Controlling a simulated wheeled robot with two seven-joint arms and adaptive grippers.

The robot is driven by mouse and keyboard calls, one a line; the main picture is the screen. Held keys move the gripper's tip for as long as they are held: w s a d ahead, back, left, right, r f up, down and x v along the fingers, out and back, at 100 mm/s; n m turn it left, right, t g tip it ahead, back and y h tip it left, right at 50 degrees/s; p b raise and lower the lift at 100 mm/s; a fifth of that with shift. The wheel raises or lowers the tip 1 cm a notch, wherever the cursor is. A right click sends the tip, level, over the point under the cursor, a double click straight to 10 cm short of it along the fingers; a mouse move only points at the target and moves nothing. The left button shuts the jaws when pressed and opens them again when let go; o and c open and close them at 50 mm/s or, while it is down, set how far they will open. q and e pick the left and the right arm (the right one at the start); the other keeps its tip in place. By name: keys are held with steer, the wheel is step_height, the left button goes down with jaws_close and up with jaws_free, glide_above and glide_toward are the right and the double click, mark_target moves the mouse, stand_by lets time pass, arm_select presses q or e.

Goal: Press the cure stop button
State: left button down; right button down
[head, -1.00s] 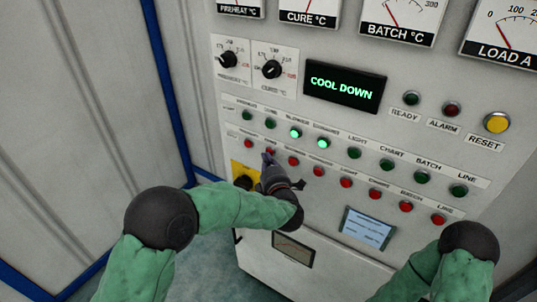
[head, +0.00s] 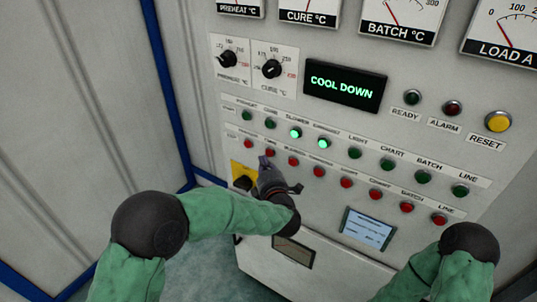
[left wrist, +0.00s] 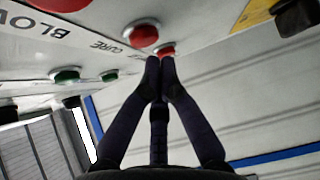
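The cure stop button, a red button (head: 270,151), is second from the left in the lower red row under the cure label. In the left wrist view, the red button (left wrist: 140,33) by the upside-down CURE label stands just beyond my fingertips. My left gripper (head: 264,160) is shut and empty, its tips just below and left of that button in the head view. In the left wrist view, the closed fingertips (left wrist: 160,62) overlap the edge of a smaller-looking red button (left wrist: 166,50). I cannot tell any contact. My right gripper is out of view.
The upper row has green buttons; the blower one (head: 295,132) and exhaust one (head: 323,143) are lit. The display (head: 344,86) reads COOL DOWN. A yellow plate with a black knob (head: 243,180) is near my left gripper. A wall stands at left.

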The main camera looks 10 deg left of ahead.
arm_select(q)
steer(key=s, duration=0.1)
steer(key=s+a, duration=0.1)
steer(key=s, duration=0.2)
steer(key=shift+s+a+b, duration=0.3)
steer(key=shift+a+b, duration=0.05)
stand_by(1.5)
